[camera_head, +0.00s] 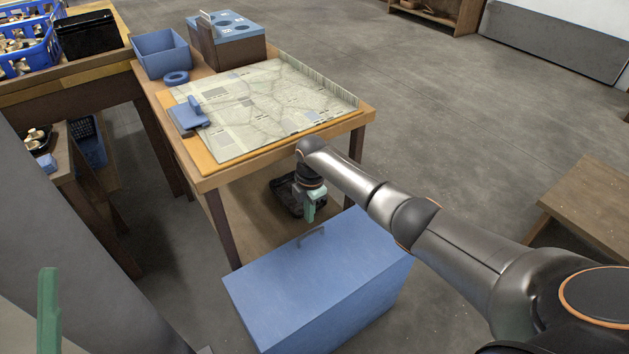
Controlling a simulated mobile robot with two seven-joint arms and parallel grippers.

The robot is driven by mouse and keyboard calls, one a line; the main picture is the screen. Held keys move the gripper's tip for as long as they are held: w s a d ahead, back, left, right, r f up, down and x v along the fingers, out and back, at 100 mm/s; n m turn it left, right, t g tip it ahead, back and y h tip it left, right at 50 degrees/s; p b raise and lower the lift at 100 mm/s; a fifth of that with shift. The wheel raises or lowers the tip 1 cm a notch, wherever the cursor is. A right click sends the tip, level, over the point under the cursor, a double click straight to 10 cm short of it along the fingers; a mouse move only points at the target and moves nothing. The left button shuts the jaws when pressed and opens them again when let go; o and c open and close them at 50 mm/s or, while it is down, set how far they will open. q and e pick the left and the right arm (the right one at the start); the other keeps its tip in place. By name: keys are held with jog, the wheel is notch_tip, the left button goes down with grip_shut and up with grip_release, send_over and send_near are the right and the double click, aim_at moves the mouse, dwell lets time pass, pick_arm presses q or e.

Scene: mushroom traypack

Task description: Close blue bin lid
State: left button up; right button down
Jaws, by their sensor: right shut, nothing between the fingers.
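The blue bin (385,306) stands on the floor at the bottom centre, in front of the wooden table. Its blue lid (320,275) lies flat over the top, with no gap that I can see. A small grey-blue handle (311,237) rises near the lid's far left edge. My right gripper (309,217) points down just beyond the handle, its green fingers shut and empty. It appears apart from the handle, though the exact distance is hard to judge. One green finger of my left gripper (48,312) shows at the lower left edge; the rest is hidden.
The wooden table (284,155) carries a map-like sheet (265,100), a blue open box (161,52) and a blue ring (176,77). A wooden bench (590,207) stands at right. Floor between is clear.

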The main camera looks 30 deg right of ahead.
pick_arm(q)
jog(key=w+a+f+n+g+y+p, duration=0.1)
jog(key=w+f+n+g+y+p, duration=0.1)
jog(key=w+f+n+y, duration=0.5)
notch_tip(320, 180, down, 6)
jog(key=y, duration=0.2)
jog(key=shift+a+y, duration=0.3)
jog(key=shift+a, duration=0.05)
pick_arm(e)
notch_tip(320, 180, up, 8)
